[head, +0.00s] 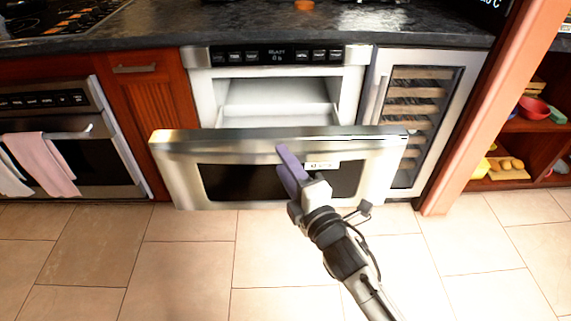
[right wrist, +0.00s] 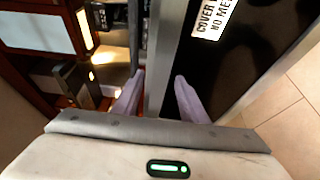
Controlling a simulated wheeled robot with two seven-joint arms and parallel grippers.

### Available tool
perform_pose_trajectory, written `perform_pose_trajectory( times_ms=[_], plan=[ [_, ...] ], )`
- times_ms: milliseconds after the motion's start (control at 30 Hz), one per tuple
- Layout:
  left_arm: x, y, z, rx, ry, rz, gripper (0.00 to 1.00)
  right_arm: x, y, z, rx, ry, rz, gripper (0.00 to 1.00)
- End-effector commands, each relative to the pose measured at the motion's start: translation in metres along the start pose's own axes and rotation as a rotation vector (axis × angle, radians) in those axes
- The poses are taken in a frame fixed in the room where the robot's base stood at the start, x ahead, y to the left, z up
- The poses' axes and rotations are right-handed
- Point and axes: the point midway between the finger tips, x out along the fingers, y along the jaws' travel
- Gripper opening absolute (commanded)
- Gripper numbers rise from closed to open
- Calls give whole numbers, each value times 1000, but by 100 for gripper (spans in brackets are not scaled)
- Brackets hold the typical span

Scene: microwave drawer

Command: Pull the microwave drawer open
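The microwave drawer (head: 178,172) is a stainless steel front with a dark window, set below a control strip. It stands pulled out, and its pale interior (head: 270,100) shows behind the front. My right gripper (head: 287,158) is at the upper middle of the front, beside the white label. In the right wrist view its two purple fingers (right wrist: 158,88) are apart, with the steel edge of the front (right wrist: 166,60) between them. Whether both fingers press on the edge cannot be seen. My left gripper is out of view.
A dark countertop (head: 400,28) runs above. A wine cooler (head: 412,95) stands right of the drawer, and an oven (head: 70,135) with towels is at the left. An orange post (head: 490,110) and shelves are farther right. The tiled floor (head: 190,270) in front is clear.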

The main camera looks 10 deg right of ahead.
Motion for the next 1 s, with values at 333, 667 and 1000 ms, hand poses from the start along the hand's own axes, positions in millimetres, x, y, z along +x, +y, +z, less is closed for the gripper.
perform_pose_trajectory(
  times_ms=[333,667,1000],
  plan=[
    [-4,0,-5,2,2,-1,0,-61,-2,0,1,0,-5,39],
    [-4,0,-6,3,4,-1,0,-99,0,0,0,-1,-2,39],
    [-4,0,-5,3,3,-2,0,-100,0,0,0,-1,-1,39]
  ],
)
